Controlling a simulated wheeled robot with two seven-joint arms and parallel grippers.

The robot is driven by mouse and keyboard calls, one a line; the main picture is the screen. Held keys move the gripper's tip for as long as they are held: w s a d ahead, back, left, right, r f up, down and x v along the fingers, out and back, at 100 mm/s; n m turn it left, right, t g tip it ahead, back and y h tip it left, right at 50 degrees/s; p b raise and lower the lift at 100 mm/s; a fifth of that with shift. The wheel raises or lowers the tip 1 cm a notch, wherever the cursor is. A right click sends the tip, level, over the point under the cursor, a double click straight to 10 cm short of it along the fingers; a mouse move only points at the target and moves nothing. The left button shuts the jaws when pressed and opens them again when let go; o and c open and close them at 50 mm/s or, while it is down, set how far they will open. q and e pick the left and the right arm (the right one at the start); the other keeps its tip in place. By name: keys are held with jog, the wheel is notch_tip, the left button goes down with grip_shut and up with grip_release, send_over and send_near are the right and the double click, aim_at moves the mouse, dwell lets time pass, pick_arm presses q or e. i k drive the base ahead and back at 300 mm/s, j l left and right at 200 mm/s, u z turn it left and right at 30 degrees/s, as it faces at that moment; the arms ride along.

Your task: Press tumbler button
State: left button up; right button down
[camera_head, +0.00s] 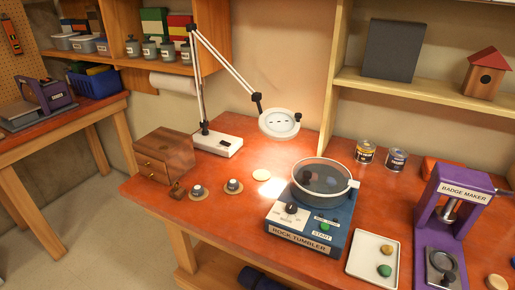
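The rock tumbler (275,228) stands on the orange-red workbench (225,225), right of the middle. It has a blue base with a "ROCK TUMBLER" label on its front. A grey round drum (322,178) with a clear-looking lid sits on top. A dark knob (291,208) is on a white dial panel at the left of its front. A small green button (322,220) sits above the "START" label at the right of the front. Whether it is pressed in cannot be seen. Neither of my grippers is in view.
A white tray (358,262) with coloured stones and a purple badge maker (463,187) stand right of the tumbler. A magnifier lamp (280,124) hangs behind it. A wooden drawer box (165,156) and small round pieces lie left. Two cans stand behind.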

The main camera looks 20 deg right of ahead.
aim_at(324, 226)
jog(key=z, duration=1.25)
